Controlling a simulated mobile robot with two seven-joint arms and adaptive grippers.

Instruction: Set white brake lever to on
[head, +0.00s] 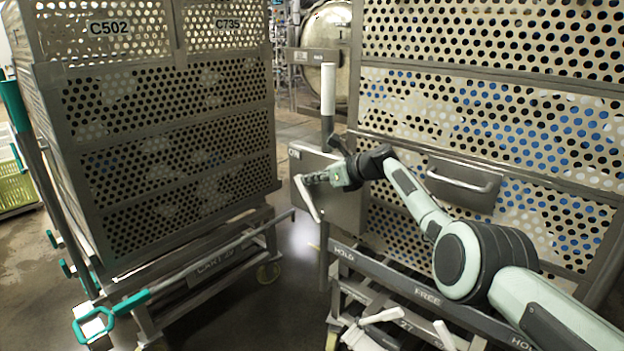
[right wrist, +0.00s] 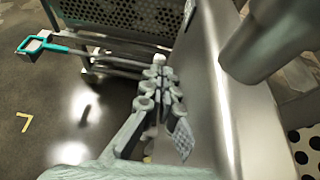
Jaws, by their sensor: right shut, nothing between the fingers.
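A white lever (head: 309,203) slants down and to the right beside a grey metal box (head: 343,197) on the right cart. The label on the box's upper left appears to read "ON" and is small. My right gripper (head: 308,178) reaches in from the right, its fingers pointing left across the box's front at the lever's upper end. It is shut with nothing in it. I cannot tell whether it touches the lever. In the right wrist view, the gripper (right wrist: 160,88) lies beside a smooth grey metal face, and the lever is not clearly made out. My left gripper is not in view.
A perforated cart (head: 170,150) with a teal handle (head: 95,325) stands at left. The right cart (head: 480,100) has a drawer-like handle (head: 465,178) and a HOLD/FREE bar (head: 425,293) with white pedals (head: 385,316) below. A floor gap separates the carts.

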